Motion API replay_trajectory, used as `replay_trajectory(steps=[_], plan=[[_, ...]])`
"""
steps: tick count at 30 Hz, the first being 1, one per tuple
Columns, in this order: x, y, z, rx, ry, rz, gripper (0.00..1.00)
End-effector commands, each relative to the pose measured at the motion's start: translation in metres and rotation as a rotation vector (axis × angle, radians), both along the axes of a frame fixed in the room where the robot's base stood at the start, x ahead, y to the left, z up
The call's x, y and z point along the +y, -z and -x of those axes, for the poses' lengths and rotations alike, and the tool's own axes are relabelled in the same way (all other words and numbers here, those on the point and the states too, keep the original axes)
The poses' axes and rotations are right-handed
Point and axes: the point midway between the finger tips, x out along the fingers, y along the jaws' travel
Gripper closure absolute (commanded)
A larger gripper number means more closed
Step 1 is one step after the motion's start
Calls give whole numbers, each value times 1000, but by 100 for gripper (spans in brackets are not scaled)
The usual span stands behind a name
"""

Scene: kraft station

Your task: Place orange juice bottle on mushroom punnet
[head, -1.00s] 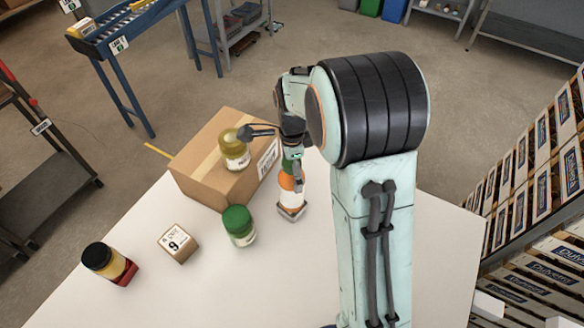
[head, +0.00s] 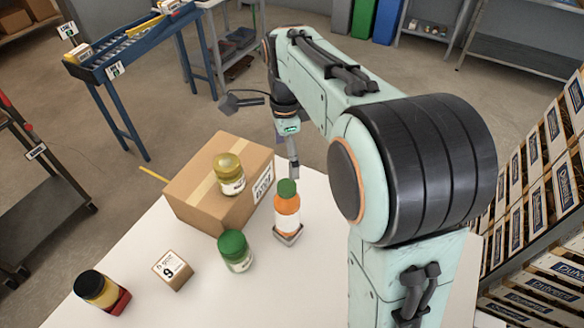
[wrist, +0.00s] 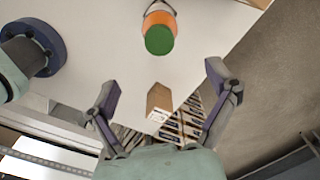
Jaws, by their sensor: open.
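The orange juice bottle (head: 287,213), orange with a white label and green cap, stands upright on a small grey punnet (head: 289,239) on the table. Its base hides most of the punnet, and I cannot see the punnet's contents. My gripper (head: 292,160) is above and behind the bottle, apart from it. In the wrist view my gripper (wrist: 163,82) has its fingers spread and empty, with the bottle (wrist: 159,33) beyond the fingertips, its green cap toward the camera.
A large cardboard box (head: 205,185) with a yellow-lidded jar (head: 229,173) on it stands left of the bottle.

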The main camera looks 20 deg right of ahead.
Motion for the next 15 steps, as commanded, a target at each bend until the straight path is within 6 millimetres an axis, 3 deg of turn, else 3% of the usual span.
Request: replay_trajectory(steps=[4, 7, 11, 15], plan=[[0, -4, 4, 0, -21, -1, 14], [4, -11, 26, -3, -168, -6, 14], [12, -16, 90, -8, -585, -22, 14], [21, -5, 165, -23, -1097, -42, 14]])
